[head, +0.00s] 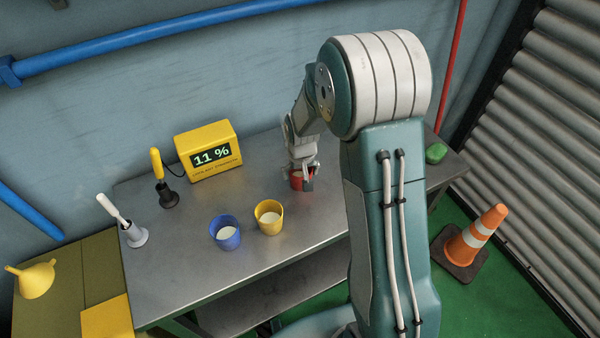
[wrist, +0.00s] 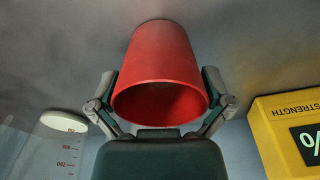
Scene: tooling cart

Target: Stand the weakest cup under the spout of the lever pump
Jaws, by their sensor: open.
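A red cup (head: 298,184) stands upright on the metal cart top. My gripper (head: 302,170) is lowered over it, with its fingers around it. In the wrist view the red cup (wrist: 160,60) sits between the two open fingers, its open mouth toward my palm. A blue cup (head: 225,233) and a yellow cup (head: 268,218) stand to the left, each with whitish liquid. The yellow meter (head: 208,152) reads 11 %. A probe with a yellow handle (head: 157,165) stands in a black holder. I cannot make out the lever pump's spout; my arm hides part of the cart.
A white-handled tool (head: 113,210) stands in a pale holder at the left end. A clear graduated vessel (wrist: 62,150) shows in the wrist view. A green object (head: 436,153) lies at the right end. The cart front (head: 220,275) is clear.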

